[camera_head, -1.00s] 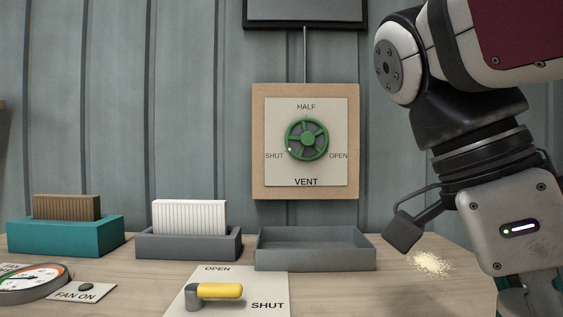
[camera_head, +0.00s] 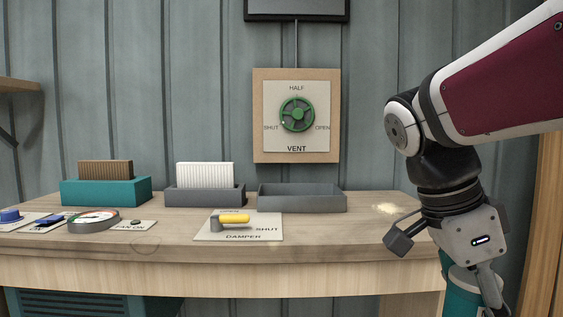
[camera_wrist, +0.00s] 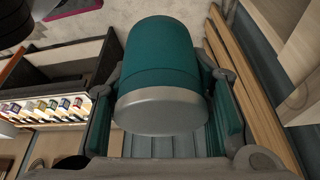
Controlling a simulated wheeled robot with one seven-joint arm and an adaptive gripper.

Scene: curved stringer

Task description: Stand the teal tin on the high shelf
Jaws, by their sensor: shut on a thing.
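The teal tin (camera_wrist: 160,55) fills the middle of the wrist view, with its pale grey end (camera_wrist: 160,112) towards the camera. My gripper (camera_wrist: 165,88) is shut on it, one finger on each side. In the head view my gripper (camera_head: 480,286) hangs low at the right, beside the bench's right end. Part of the teal tin (camera_head: 461,295) shows there, cut off by the lower edge. A wooden shelf (camera_head: 18,85) on a dark bracket is high on the wall at the far left; only its end shows.
The wooden bench (camera_head: 330,247) carries a teal tray (camera_head: 105,192), two grey trays, a gauge (camera_head: 94,221) and a yellow-handled damper lever (camera_head: 232,219). A vent wheel (camera_head: 297,115) is on the wall. A wooden post (camera_head: 546,230) stands at the far right.

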